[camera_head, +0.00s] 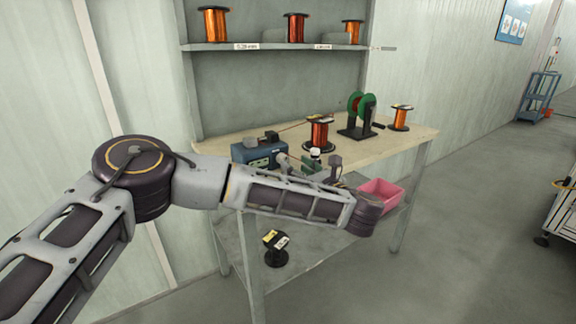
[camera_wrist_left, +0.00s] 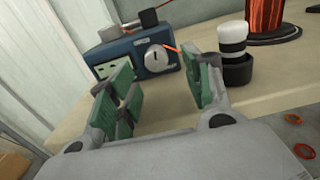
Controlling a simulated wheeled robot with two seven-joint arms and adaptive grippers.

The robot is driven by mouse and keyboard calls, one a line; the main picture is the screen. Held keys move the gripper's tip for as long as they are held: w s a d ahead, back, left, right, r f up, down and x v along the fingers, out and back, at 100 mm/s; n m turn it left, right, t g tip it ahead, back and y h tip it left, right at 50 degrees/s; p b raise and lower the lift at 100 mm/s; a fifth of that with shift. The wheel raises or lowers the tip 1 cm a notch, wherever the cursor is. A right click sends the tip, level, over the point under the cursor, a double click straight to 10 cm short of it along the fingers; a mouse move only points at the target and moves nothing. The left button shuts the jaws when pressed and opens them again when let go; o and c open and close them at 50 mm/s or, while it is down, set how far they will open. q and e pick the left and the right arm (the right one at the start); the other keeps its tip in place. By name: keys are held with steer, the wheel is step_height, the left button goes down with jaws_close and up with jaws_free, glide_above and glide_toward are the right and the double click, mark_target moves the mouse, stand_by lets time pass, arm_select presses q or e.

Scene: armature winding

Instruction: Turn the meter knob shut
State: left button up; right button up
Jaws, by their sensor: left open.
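The meter is a blue box (camera_head: 257,154) at the left part of the wooden workbench. In the left wrist view the blue meter (camera_wrist_left: 128,58) shows a round silver knob (camera_wrist_left: 157,58) with a dark slot mark on its front. My left gripper (camera_wrist_left: 158,90) is open, with green-padded fingers spread apart and nothing between them. The knob appears between and beyond the fingers, apart from them. In the head view my left arm reaches across the bench front, and the left gripper (camera_head: 311,165) is small near the meter's right side. My right gripper is not in view.
A black and white cylinder (camera_wrist_left: 233,50) stands right of the meter, close to the right finger. A copper wire spool (camera_head: 319,133) stands behind it. A green-flanged winder (camera_head: 361,116) and a pink bin (camera_head: 380,191) are further right. A shelf (camera_head: 270,46) holds several spools.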

mark_target(283, 159)
arm_select(q)
steer(key=shift+a+b+x, duration=0.2)
steer(key=shift+b+x, duration=0.1)
steer(key=shift+x, duration=1.75)
steer(key=c, duration=1)
steer(key=shift+c, duration=0.2)
